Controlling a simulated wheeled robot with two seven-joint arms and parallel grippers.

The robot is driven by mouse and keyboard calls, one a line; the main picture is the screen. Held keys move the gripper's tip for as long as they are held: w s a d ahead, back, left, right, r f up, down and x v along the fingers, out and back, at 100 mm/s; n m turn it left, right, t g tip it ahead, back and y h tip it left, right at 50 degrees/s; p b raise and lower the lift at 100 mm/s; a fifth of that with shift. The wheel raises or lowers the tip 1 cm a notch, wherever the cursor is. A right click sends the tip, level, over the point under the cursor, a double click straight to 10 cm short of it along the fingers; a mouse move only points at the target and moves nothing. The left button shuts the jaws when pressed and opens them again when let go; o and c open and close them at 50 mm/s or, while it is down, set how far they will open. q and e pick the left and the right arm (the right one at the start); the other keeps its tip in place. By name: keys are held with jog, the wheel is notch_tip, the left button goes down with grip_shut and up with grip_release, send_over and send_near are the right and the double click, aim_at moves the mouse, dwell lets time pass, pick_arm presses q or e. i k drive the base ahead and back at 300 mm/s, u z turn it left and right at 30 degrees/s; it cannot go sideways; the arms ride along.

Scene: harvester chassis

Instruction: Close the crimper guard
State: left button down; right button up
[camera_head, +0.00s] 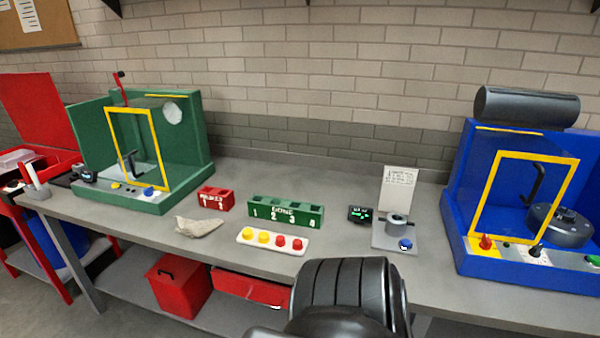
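Two machines have yellow-framed clear guards, and I cannot tell by label which one is the crimper. The green machine (190,143) stands at the left of the bench, with a red lever on top. Its guard (160,150) stands upright at the front, with a black handle (130,163) visible at it. The blue machine (462,180) stands at the right. Its guard (540,156) is also upright, with a black handle (536,185) and a round dark grey part (562,228) showing behind or beside it. I cannot tell how far either guard is open. Neither gripper is in view.
On the grey bench (340,180) between the machines are a red block (215,199), a green numbered block (285,211), a white tray (250,243) with yellow and red pieces, a cloth (199,226), a small display (360,214) and a grey fixture (395,229). A dark part of mine covers the bottom centre.

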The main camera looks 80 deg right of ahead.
aim_at(574, 162)
jog(key=z, duration=3.45)
